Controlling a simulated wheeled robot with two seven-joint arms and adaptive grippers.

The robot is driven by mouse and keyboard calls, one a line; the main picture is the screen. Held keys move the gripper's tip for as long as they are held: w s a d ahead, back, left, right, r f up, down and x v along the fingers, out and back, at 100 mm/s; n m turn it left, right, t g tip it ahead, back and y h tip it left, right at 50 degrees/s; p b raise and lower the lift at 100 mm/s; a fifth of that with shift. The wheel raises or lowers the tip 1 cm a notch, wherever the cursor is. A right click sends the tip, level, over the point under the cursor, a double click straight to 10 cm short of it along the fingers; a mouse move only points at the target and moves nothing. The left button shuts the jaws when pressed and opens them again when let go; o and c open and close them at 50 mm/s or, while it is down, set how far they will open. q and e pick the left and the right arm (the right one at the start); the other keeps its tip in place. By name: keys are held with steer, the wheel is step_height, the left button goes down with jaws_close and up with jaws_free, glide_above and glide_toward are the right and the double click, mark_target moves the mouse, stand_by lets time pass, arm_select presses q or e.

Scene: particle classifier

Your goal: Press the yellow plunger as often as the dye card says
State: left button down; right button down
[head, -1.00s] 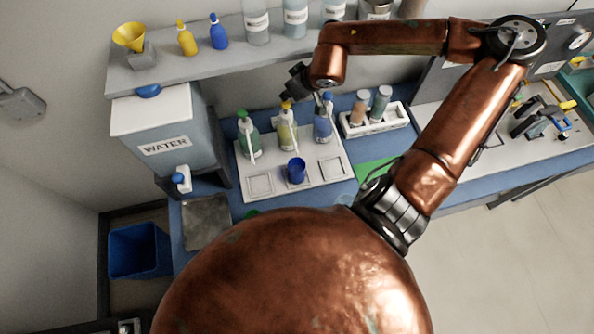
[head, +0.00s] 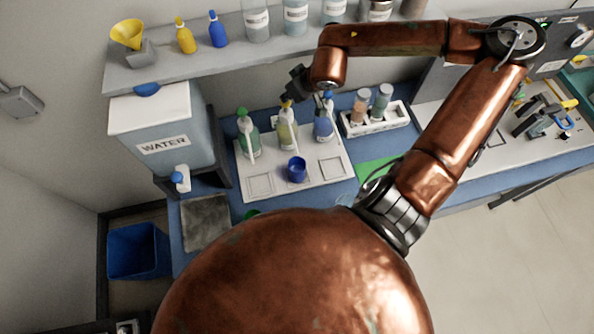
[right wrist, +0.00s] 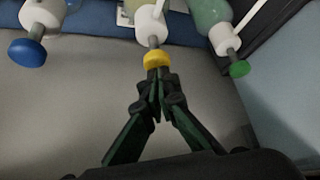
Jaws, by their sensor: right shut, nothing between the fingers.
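The yellow plunger (head: 286,103) tops the middle pump bottle (head: 287,134), which holds yellow-green liquid and stands on a white tray (head: 258,184). My right gripper (right wrist: 157,80) is shut and empty. In the right wrist view its fingertips are right at the yellow plunger (right wrist: 156,60), touching or almost touching it; I cannot tell which. In the head view the gripper is partly hidden by its wrist. A green-topped bottle (head: 247,138) stands to the left and a blue-topped bottle (head: 323,130) to the right. I cannot make out a readable dye card. My left gripper is not in view.
A blue cup (head: 297,170) stands on the tray in front of the middle bottle. A white rack (head: 376,124) with two capped vials is to the right, and a green patch (head: 375,168) lies below it. A shelf (head: 190,66) runs behind.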

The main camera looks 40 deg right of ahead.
steer(key=shift+f+b, duration=0.85)
steer(key=shift+f, duration=0.35)
steer(key=shift+r, duration=0.1)
steer(key=shift+r+p, duration=1.5)
steer(key=shift+r, duration=0.35)
steer(key=shift+f, duration=0.15)
